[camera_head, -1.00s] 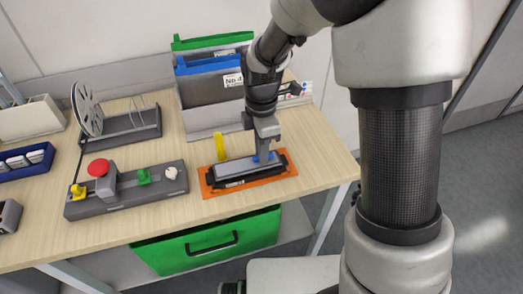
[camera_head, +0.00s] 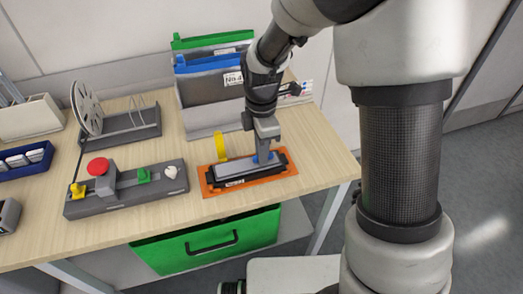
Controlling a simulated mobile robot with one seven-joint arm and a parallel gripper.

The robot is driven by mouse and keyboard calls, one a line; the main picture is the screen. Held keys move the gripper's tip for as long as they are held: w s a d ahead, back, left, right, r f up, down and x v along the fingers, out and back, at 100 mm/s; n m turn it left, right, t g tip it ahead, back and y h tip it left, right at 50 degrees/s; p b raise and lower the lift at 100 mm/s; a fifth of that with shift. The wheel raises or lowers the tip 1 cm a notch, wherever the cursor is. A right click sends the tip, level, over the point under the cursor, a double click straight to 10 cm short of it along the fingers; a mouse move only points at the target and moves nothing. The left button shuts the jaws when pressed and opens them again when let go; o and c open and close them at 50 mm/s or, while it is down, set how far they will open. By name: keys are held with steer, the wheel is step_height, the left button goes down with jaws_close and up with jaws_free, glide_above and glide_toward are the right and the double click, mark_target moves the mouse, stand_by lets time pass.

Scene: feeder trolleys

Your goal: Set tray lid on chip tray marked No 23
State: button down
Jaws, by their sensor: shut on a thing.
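My gripper (camera_head: 264,156) points down over the right part of a dark chip tray. The tray sits on an orange mat (camera_head: 212,191). A white label shows on the tray's front side, but its number is too small to read.
A yellow upright piece (camera_head: 221,146) stands behind the tray. A grey fixture (camera_head: 120,198) with red, yellow, green and white knobs is to the left. Behind are a reel stand (camera_head: 125,132) and a rack (camera_head: 205,117) of folders. A green drawer (camera_head: 175,256) hangs below the table.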

steer(key=shift+f, duration=0.25)
steer(key=c, duration=1.7)
jaws_free()
step_height(320, 180, up, 6)
steer(key=p, duration=0.4)
steer(key=shift+p, duration=0.35)
